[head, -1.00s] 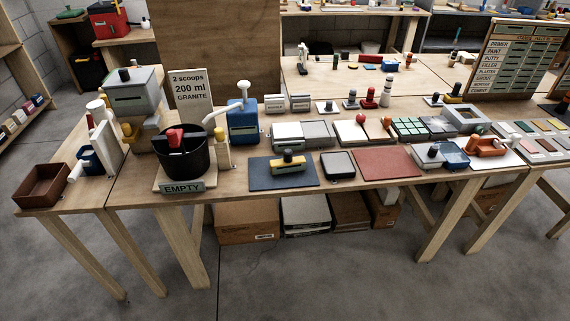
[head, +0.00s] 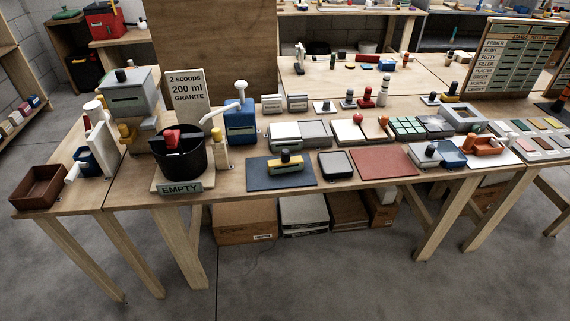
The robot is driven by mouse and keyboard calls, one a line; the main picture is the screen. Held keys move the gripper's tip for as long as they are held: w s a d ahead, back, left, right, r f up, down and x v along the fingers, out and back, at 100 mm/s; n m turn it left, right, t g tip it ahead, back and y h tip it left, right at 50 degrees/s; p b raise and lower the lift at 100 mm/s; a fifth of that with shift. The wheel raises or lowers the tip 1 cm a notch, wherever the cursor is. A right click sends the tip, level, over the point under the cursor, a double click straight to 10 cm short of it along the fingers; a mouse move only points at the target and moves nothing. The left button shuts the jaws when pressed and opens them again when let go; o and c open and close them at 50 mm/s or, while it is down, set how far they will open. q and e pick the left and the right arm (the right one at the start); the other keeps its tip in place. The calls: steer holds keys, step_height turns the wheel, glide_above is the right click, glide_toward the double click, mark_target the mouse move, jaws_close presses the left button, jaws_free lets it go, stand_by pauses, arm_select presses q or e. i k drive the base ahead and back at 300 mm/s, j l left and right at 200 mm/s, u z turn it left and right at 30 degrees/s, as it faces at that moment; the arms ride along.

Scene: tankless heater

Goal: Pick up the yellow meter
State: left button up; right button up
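A yellow device with a dark knob on top, which looks like the yellow meter (head: 286,163), lies on a dark blue-grey mat (head: 262,177) at the front of the wooden workbench, left of centre in the head view. Neither of my grippers shows in the head view.
A black bucket (head: 178,160) with an "EMPTY" label (head: 181,188) stands left of the mat. A black-rimmed tray (head: 336,165) and a red-brown mat (head: 384,163) lie to its right. The floor (head: 330,275) before the bench is clear.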

mark_target(286, 163)
steer(key=i+j, duration=0.2)
steer(key=j, duration=0.2)
steer(key=i+j, duration=0.25)
steer(key=j, duration=0.15)
steer(key=i+j, duration=0.2)
steer(key=j, duration=0.25)
steer(key=i+j+u, duration=0.1)
steer(key=i+j, duration=0.15)
steer(key=j, duration=0.15)
